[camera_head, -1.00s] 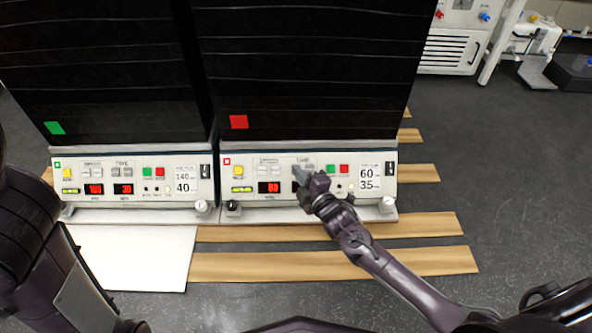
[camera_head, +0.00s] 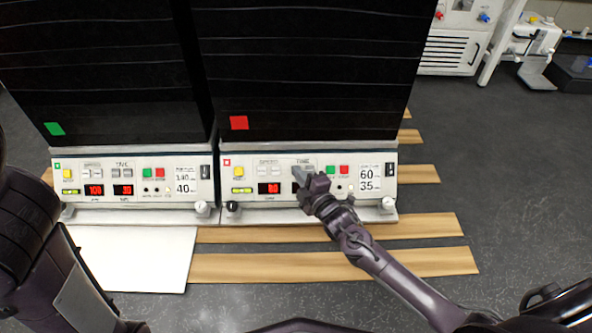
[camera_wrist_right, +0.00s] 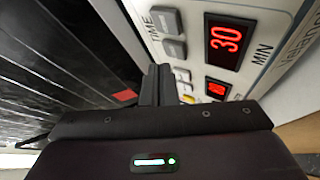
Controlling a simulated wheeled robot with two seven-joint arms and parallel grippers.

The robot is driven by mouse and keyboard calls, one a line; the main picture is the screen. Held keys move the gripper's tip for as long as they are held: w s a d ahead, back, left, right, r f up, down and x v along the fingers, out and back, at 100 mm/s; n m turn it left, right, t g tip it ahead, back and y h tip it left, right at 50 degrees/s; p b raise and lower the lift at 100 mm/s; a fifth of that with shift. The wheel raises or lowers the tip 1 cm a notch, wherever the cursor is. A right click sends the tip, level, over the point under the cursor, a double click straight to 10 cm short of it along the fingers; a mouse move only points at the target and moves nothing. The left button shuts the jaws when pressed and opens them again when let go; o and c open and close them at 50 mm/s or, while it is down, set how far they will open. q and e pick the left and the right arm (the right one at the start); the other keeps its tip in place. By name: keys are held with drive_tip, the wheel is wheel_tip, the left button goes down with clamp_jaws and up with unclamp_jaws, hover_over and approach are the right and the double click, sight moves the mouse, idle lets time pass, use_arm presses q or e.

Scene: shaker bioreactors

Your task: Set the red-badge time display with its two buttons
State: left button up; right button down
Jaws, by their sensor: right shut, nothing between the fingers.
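The right-hand control panel (camera_head: 346,160) carries a small red-outlined badge, below a red square (camera_head: 238,122) on the dark housing. Its time display (camera_wrist_right: 228,42) reads 30 beside MIN in the right wrist view; my gripper mostly hides it in the head view. Two grey buttons, one (camera_wrist_right: 167,20) nearer the top and one (camera_wrist_right: 174,48) below it, sit beside the TIME label. My right gripper (camera_head: 300,174) is shut and empty, its tips (camera_wrist_right: 155,80) close to the lower button in the wrist view. Contact cannot be told. My left gripper is out of view; only its arm shows.
The red-badge panel also has a speed display (camera_head: 269,188), a yellow button (camera_head: 238,172) and green and red buttons. A similar green-badge panel (camera_head: 100,161) stands to the left. A white board (camera_head: 135,255) and wooden slats (camera_head: 330,265) lie in front.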

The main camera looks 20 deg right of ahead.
drive_tip(key=shift+w, duration=0.1)
idle(0.7)
drive_tip(key=shift+w+d+f, duration=0.1)
drive_tip(key=shift+w+f, duration=0.15)
drive_tip(key=shift+w+d+f+b, duration=0.1)
drive_tip(key=shift+w+f+b, duration=0.2)
drive_tip(key=shift+b, duration=0.15)
idle(0.7)
drive_tip(key=shift+r, duration=0.1)
drive_tip(key=shift+s+a+r+p, duration=0.2)
drive_tip(key=shift+s+r+p, duration=0.35)
drive_tip(key=shift+p, duration=0.55)
drive_tip(key=shift+s, duration=0.1)
drive_tip(key=s+r+p, duration=0.1)
drive_tip(key=p, duration=0.1)
drive_tip(key=s+a+r+p, duration=0.1)
drive_tip(key=s+r+p, duration=0.1)
drive_tip(key=p, duration=0.1)
drive_tip(key=shift+s+r+p, duration=0.1)
drive_tip(key=shift+s+p, duration=0.15)
drive_tip(key=shift+p, duration=0.1)
